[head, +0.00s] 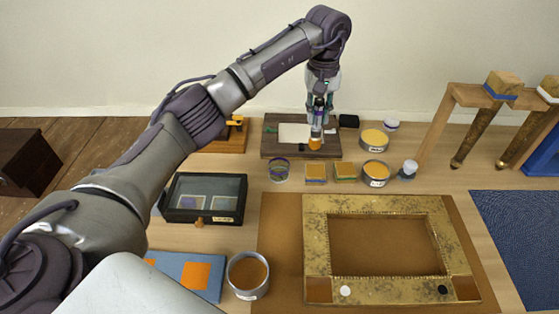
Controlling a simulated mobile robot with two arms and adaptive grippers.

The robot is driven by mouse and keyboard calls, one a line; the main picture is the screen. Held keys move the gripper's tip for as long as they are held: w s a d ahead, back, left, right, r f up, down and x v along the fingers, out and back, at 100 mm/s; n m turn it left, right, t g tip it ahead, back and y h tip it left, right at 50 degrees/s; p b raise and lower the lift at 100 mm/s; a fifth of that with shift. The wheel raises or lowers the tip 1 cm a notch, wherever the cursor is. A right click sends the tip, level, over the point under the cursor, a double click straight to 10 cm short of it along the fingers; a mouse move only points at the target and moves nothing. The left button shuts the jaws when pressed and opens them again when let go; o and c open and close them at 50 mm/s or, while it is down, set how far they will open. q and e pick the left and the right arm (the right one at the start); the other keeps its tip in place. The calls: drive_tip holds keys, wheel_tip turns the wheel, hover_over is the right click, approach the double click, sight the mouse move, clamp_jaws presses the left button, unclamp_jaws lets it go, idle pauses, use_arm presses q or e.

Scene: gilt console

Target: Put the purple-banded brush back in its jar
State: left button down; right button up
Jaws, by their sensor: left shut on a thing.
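My left gripper (318,106) comes down from above at the back of the table and is shut on a slim upright thing, which looks like the brush (315,138). Its lower end is pale with an orange tip; a purple patch shows near the fingers, but the band is too small to tell surely. A small clear jar (278,170) with a purplish band stands on the table, in front and to the left of the gripper. The brush is apart from the jar, over or near the dark board. My right gripper is out of view.
A dark board (271,150) with a pale sheet lies behind. Sponge blocks (316,174) and tins (375,173) stand right of the jar. A glass-lidded case (204,197) is at left. A gilt frame (320,265) lies in front on a brown mat (280,230).

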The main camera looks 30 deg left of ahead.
use_arm(q)
drive_tip(key=s+a+f+p, duration=0.4)
drive_tip(key=s+a+f, duration=0.2)
drive_tip(key=f, duration=0.3)
drive_tip(key=shift+a+f, duration=0.3)
drive_tip(key=shift+a, duration=0.55)
drive_tip(key=c, duration=1.4)
unclamp_jaws()
drive_tip(key=shift+f, duration=0.15)
drive_tip(key=o, duration=0.4)
